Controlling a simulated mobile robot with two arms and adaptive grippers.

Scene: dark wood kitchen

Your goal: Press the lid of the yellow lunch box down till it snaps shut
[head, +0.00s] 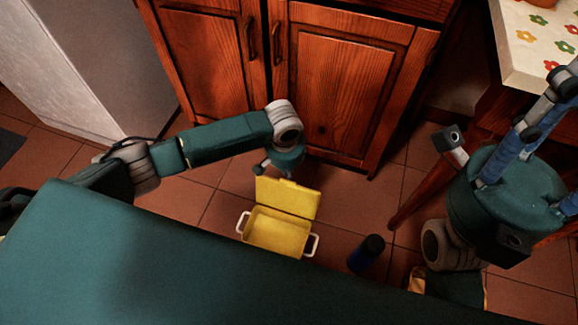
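The yellow lunch box (275,232) stands on the tiled floor with white handles at its two ends. Its yellow lid (289,197) is raised and leans back from the rear edge, so the empty-looking inside shows. My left gripper (273,170) is just behind and above the lid's upper left edge, pointing down. Its fingers look spread and hold nothing; I cannot tell whether they touch the lid.
A dark wood cabinet (345,85) stands right behind the box. A dark blue bottle (366,253) with a black top stands to the right of the box. A table with a flowered cloth (540,45) is at the upper right. A pale grey block (105,65) is at the left.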

